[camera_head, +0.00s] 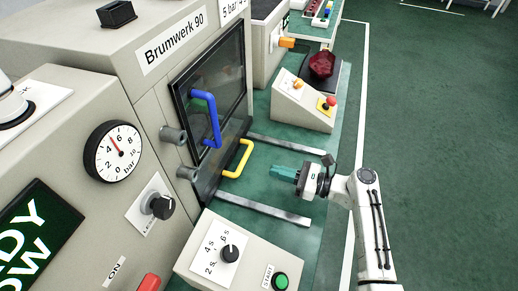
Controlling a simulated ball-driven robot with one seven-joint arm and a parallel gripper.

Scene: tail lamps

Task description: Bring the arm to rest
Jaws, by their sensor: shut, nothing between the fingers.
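My gripper (274,173) is at the end of my white arm, right of the machine's dark door. Its teal fingers are shut with nothing between them. They point left, over the green worktop (258,160) between two metal rails. The gripper is apart from the yellow handle (239,158) on its left. My arm reaches in from the lower right.
A gauge (114,152) is at left. A control box (240,260) with a green button stands in front. A button box (302,104) and red lamp (321,65) are behind. Green floor at right is clear.

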